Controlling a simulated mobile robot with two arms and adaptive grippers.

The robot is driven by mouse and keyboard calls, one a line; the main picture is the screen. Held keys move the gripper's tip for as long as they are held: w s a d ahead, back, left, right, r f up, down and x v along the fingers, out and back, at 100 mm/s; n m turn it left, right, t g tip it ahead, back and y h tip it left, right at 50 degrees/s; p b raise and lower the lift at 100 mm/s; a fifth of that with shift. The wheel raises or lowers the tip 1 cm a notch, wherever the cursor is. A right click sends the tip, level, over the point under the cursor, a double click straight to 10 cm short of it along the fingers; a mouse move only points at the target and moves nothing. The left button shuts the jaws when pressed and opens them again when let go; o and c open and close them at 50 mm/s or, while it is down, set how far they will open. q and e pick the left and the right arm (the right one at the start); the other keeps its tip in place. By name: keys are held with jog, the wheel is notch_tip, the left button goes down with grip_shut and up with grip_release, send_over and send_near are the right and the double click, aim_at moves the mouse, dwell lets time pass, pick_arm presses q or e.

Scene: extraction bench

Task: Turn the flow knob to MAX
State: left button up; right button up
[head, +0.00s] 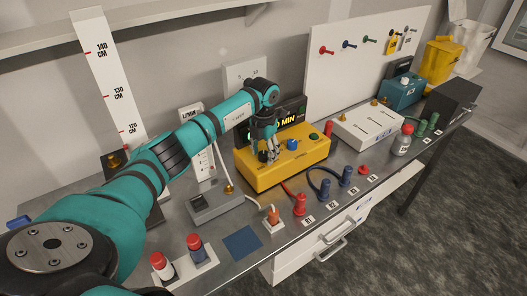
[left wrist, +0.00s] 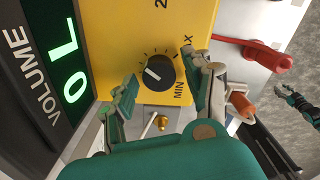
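A black knob (left wrist: 160,72) with a white pointer line sits on the yellow box (left wrist: 118,20) in the left wrist view. Ticks ring the knob, with MIN printed at lower right and a partly hidden label ending in X at upper right. The pointer faces picture left, roughly midway around the dial. My left gripper (left wrist: 160,98) is open, its fingertips apart on either side near the knob; contact cannot be told. In the head view, my left gripper (head: 268,152) is over the left part of the yellow box (head: 305,168) and hides the knob. My right gripper (left wrist: 297,100) is small at the right edge.
Red (head: 300,204) and blue (head: 325,190) connectors with hoses lie in front. A white unit (head: 366,128) is right.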

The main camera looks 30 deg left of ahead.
pick_arm(q)
jog(key=c, duration=0.7)
jog(key=shift+c, duration=1.2)
pick_arm(e)
jog(key=shift+w, duration=0.8)
jog(key=shift+f, duration=0.1)
